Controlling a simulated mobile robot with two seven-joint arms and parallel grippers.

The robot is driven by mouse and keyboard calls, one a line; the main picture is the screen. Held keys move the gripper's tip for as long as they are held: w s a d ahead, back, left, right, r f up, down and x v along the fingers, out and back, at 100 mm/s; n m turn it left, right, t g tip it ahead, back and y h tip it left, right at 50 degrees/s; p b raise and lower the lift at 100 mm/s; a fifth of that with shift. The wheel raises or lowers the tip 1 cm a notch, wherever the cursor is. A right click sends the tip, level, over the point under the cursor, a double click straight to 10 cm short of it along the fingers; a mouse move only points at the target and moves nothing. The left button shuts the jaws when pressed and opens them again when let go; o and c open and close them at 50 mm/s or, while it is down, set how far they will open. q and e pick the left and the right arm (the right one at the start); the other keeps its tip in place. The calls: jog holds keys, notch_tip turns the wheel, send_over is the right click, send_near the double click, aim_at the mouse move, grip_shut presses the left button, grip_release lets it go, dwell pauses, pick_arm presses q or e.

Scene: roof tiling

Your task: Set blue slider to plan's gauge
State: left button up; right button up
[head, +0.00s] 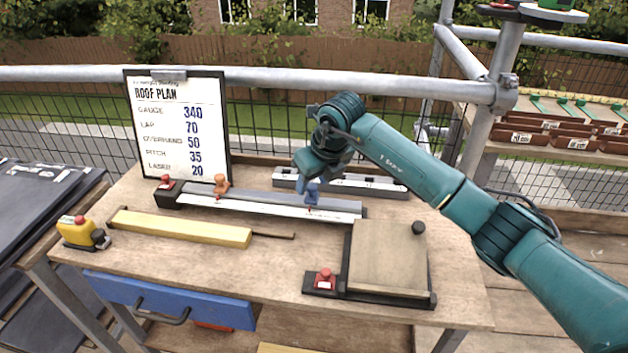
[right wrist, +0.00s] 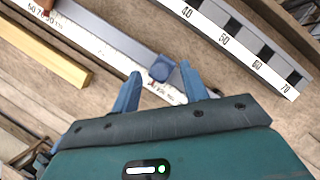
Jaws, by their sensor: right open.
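The roof plan (head: 178,125) on a clipboard reads GAUGE 340. A long rule (head: 262,204) with a white scale lies on the bench, with an orange slider (head: 221,183) towards its left end. The blue slider (head: 312,191) sits towards its right end, partly hidden by my right gripper (head: 307,186). In the right wrist view the blue slider (right wrist: 162,68) is a small blue knob between the two spread blue fingers of my right gripper (right wrist: 160,70). A gap shows on each side. The exact reading under it is too small to tell. My left gripper is out of view.
A second rule with a black and white scale (head: 355,185) lies behind. A yellow wooden batten (head: 180,227) lies in front. A board on a black base (head: 388,258) is at right front. A yellow device (head: 82,233) stands at left.

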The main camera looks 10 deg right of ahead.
jog(key=shift+f, duration=0.2)
grip_shut()
dwell(0.4)
